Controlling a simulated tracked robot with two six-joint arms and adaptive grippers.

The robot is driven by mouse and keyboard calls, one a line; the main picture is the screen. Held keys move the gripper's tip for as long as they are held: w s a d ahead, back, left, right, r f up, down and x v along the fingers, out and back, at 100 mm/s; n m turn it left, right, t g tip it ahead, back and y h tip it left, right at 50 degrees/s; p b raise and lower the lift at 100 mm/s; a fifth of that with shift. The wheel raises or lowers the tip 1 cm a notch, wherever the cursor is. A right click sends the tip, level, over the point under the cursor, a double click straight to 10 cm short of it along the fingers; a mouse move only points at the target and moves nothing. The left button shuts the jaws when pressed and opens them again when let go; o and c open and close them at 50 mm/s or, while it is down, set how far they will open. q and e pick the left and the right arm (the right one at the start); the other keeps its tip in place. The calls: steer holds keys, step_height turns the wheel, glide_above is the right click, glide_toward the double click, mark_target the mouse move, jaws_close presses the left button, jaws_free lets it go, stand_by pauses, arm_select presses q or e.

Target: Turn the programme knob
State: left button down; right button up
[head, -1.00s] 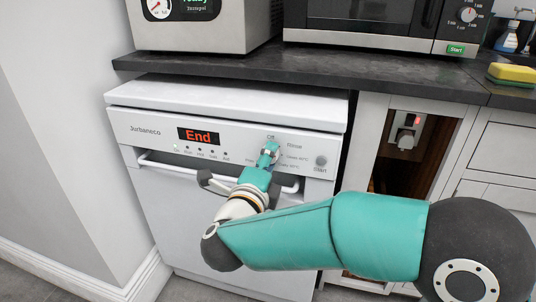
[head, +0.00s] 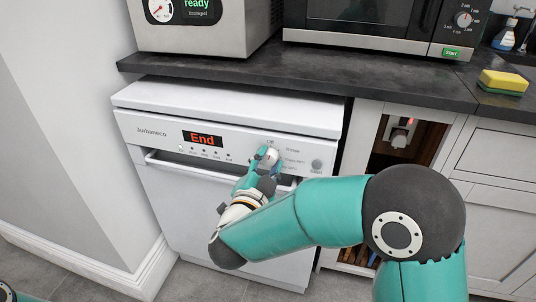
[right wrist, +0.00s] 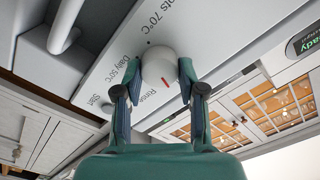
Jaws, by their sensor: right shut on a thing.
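The programme knob (head: 271,156) is a round, light knob on the white dishwasher's control panel (head: 160,128). In the right wrist view the knob (right wrist: 158,66) shows a red mark on its lower right part. Labels around it read "Daily 50°C", "Rinse" and a partly cut "70°C". My right gripper (head: 266,157) is at the panel. In the right wrist view its two fingers (right wrist: 153,82) stand on either side of the knob, shut on it. The dishwasher display (head: 203,139) reads "End". My left gripper is not in view.
The dishwasher's bar handle (head: 170,162) runs just below the panel. A round start button (head: 317,164) is right of the knob. The dark worktop (head: 330,82) overhangs above, carrying a microwave (head: 375,25) and a yellow sponge (head: 503,80).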

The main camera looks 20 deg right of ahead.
steer(key=shift+a+f+n+p, duration=0.15)
steer(key=shift+n+p, duration=0.7)
steer(key=shift+n, duration=0.65)
steer(key=shift+f, duration=0.1)
steer(key=o, duration=1.1)
steer(key=shift+w, duration=0.1)
steer(key=shift+o, duration=0.2)
steer(key=v, duration=1.2)
